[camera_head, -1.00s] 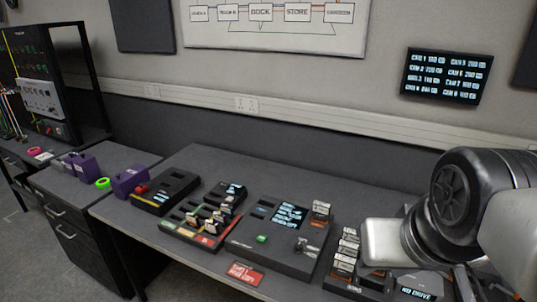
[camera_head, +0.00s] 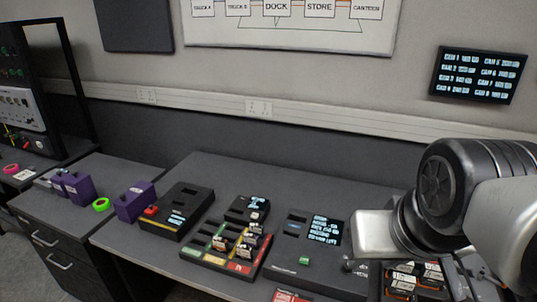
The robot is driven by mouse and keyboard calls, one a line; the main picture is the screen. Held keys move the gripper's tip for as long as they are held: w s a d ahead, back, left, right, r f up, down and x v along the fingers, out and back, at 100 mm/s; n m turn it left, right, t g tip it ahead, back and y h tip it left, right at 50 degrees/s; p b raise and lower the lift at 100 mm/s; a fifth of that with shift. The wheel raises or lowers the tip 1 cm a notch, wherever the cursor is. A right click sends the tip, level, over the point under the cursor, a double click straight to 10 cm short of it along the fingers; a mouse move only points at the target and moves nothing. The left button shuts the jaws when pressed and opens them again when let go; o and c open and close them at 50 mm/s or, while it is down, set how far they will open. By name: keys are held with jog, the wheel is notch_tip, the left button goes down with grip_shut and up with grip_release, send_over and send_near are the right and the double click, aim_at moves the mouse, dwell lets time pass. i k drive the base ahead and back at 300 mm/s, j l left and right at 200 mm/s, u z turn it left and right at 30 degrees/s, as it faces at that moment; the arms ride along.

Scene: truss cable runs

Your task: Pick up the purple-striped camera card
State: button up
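Several small white-labelled cards (camera_head: 246,249) stand in the slots of a card tray with green, yellow and red strips (camera_head: 205,255) on the desk. They are too small for me to tell which has a purple stripe. More cards with orange marks (camera_head: 404,282) are at the lower right, partly behind my arm. My arm reaches in from the right, over the desk's right part. The fingers of my gripper are not clear against the arm and the things below, so I cannot see whether it is open or what it holds.
A dark console with a lit screen (camera_head: 326,229) and green button stands right of the tray. The desk's back strip (camera_head: 215,165) is clear.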

aim_at(253, 242)
jog(key=i+j, duration=0.1)
jog(key=j, duration=0.3)
jog(key=i+j, duration=0.15)
jog(key=j, duration=0.25)
jog(key=i+j, duration=0.1)
jog(key=j, duration=0.3)
jog(key=i+j, duration=0.1)
jog(key=j, duration=0.3)
jog(key=i+j, duration=0.1)
jog(key=j, duration=0.3)
